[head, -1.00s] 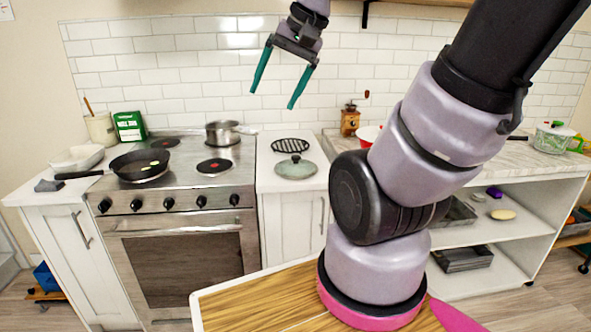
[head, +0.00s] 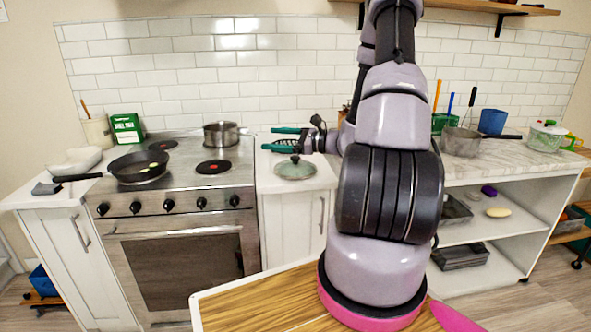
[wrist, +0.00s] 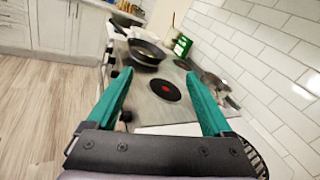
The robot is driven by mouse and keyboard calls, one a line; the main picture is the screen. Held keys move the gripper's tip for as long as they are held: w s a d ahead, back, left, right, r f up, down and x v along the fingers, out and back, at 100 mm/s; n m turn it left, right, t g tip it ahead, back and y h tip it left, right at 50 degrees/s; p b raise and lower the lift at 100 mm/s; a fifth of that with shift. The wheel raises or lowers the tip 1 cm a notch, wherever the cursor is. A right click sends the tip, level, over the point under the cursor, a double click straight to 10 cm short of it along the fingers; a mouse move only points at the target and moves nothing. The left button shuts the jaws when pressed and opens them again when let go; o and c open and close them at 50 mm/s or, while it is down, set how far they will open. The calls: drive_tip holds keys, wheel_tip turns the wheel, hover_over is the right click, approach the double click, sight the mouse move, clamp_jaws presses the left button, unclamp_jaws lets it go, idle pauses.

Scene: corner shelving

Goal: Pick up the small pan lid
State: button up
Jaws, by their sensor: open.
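The small pan lid (head: 294,168) is a round, grey-green glass lid with a dark knob. It lies on the white counter right of the stove in the head view. My gripper (head: 285,139) is open and empty, with teal fingers pointing left, just above and behind the lid in the picture. In the wrist view, my gripper (wrist: 160,88) faces the stove with nothing between its fingers. The lid is not visible in the wrist view.
A black trivet (wrist: 254,158) lies near the lid, partly hidden by my gripper. A steel pot (head: 222,134) and a frying pan (head: 138,166) with food stand on the stove (head: 190,203). A tiled wall (head: 200,75) rises behind.

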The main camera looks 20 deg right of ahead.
drive_tip(key=w+d+f+m+t+h, duration=0.2)
drive_tip(key=d+f+m+t+h, duration=0.2)
drive_tip(key=d+f+m, duration=0.25)
drive_tip(key=m+t+h, duration=0.2)
drive_tip(key=m+h, duration=0.4)
approach(298, 161)
drive_tip(key=shift+w+a+f+n, duration=0.2)
drive_tip(key=shift+a+f+n, duration=0.05)
drive_tip(key=shift+a, duration=0.1)
drive_tip(key=w, duration=0.3)
drive_tip(key=shift+w+a, duration=0.25)
drive_tip(key=shift+w, duration=0.15)
drive_tip(key=shift+w+a+r, duration=0.1)
drive_tip(key=shift+w+r, duration=0.05)
drive_tip(key=shift+w, duration=1.4)
drive_tip(key=shift+w+a+r, duration=0.1)
drive_tip(key=shift+w+r, duration=0.05)
drive_tip(key=shift+w, duration=1.4)
clamp_jaws()
